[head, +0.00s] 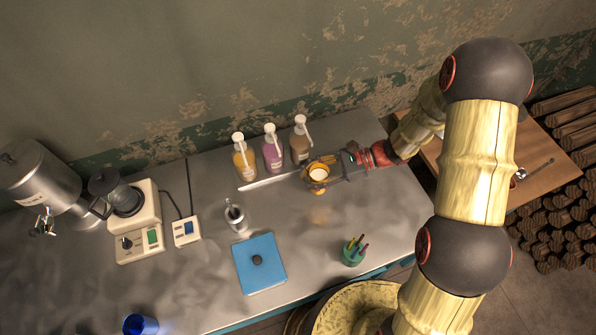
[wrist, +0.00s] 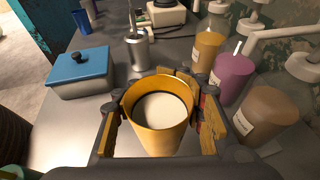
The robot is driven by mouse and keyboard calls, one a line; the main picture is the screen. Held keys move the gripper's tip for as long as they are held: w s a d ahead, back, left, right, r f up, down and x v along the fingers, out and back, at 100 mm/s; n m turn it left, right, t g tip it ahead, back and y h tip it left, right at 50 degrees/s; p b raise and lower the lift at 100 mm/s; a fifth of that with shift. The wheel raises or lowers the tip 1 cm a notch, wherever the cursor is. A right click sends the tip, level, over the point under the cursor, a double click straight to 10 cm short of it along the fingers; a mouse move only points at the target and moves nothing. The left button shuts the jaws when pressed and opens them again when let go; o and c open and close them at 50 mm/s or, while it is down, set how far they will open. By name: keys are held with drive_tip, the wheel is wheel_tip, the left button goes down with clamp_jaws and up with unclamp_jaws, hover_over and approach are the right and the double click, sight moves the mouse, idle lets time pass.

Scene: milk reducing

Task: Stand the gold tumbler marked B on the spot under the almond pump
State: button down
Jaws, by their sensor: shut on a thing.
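A gold tumbler (head: 318,186) with pale liquid in it is between the fingers of my gripper (head: 322,173). In the wrist view the fingers are shut around the tumbler (wrist: 157,135), which looks about upright; I see no letter B on it. Three pump bottles stand behind: yellow (head: 244,163), purple (head: 272,154) and brown (head: 300,147). Their labels are too small to read, so I cannot tell which is almond. The tumbler is in front of the brown bottle. I cannot tell whether its base touches the counter.
A pale strip (head: 265,181) lies before the bottles. A metal cup (head: 235,219), a blue-lidded box (head: 260,271) and a green pen cup (head: 353,253) stand nearer the front. Bare counter lies between the tumbler and box.

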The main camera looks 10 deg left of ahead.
drive_tip(key=w+a, duration=0.3)
drive_tip(key=w, duration=0.2)
drive_tip(key=shift+w+f+b, duration=0.2)
drive_tip(key=shift+f+b, duration=0.15)
drive_tip(key=shift+f, duration=0.8)
drive_tip(key=shift+w+f+b, duration=0.15)
drive_tip(key=shift+f+b, duration=0.2)
drive_tip(key=shift+f, duration=0.75)
drive_tip(key=shift+w+f+b, duration=0.2)
drive_tip(key=shift+f+b, duration=0.15)
drive_tip(key=shift+f, duration=0.8)
drive_tip(key=shift+w+f, duration=0.1)
drive_tip(key=shift+f, duration=0.05)
drive_tip(key=c, duration=1.3)
unclamp_jaws()
drive_tip(key=shift+c, duration=0.2)
